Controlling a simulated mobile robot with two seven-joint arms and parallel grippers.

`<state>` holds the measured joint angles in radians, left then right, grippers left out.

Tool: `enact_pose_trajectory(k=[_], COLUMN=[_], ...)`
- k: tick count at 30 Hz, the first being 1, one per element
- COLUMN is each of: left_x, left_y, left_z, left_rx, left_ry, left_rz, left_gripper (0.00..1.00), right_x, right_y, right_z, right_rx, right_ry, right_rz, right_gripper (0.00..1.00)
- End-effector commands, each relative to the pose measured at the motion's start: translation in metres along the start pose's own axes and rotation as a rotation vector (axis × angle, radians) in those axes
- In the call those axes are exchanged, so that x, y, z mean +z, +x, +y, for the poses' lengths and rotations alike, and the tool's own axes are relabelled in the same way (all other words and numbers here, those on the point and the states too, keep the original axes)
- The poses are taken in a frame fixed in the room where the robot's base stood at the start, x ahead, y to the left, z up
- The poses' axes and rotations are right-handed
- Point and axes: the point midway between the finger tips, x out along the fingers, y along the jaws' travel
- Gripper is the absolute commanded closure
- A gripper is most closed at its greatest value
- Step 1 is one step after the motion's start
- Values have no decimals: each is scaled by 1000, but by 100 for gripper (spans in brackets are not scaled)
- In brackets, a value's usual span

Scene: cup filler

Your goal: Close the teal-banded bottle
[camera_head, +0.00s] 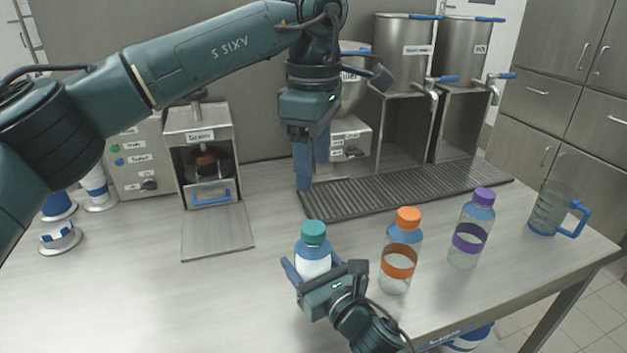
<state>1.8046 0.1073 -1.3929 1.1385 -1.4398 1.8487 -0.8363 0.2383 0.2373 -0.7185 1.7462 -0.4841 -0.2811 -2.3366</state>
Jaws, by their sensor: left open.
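The bottle (314,262) with a teal cap (313,232) stands upright at the front middle of the counter. White contents show below the cap; its lower part and band are hidden by my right gripper. The cap sits on the bottle's mouth; I cannot tell whether it is tight. My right gripper (312,273) has a finger at each side of the bottle and appears shut on it. My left gripper (312,178) is open and empty, pointing down behind and above the cap, apart from it.
An orange-capped bottle (402,250) and a purple-capped bottle (471,228) stand to the right, then a jug (552,211). A drip grate (420,187) and steel tanks (403,55) lie behind. A sealing machine (200,150) stands back left. The front left counter is clear.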

Motion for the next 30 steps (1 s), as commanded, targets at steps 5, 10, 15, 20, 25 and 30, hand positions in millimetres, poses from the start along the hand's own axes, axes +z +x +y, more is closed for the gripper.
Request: enact_pose_trajectory(k=[5, 10, 15, 20, 25, 30], left_x=[0, 0, 0, 0, 0, 0], left_y=[-5, -5, -5, -4, -4, -4], left_z=[0, 0, 0, 0, 0, 0], left_rx=[-1, -1, -1, -1, -1, -1], left_ry=[1, 1, 1, 1, 1, 1], left_rz=[-1, -1, 0, 0, 0, 0], left_gripper=[38, 38, 38, 38, 38, 38], right_x=[-1, -1, 0, 0, 0, -1], right_y=[0, 0, 0, 0, 0, -7], right_z=[0, 0, 0, 0, 0, -1], right_rx=[0, 0, 0, 0, 0, -1], right_ry=[0, 0, 0, 0, 0, -1], right_rz=[1, 1, 1, 1, 0, 2], right_gripper=[100, 100, 27, 14, 14, 14])
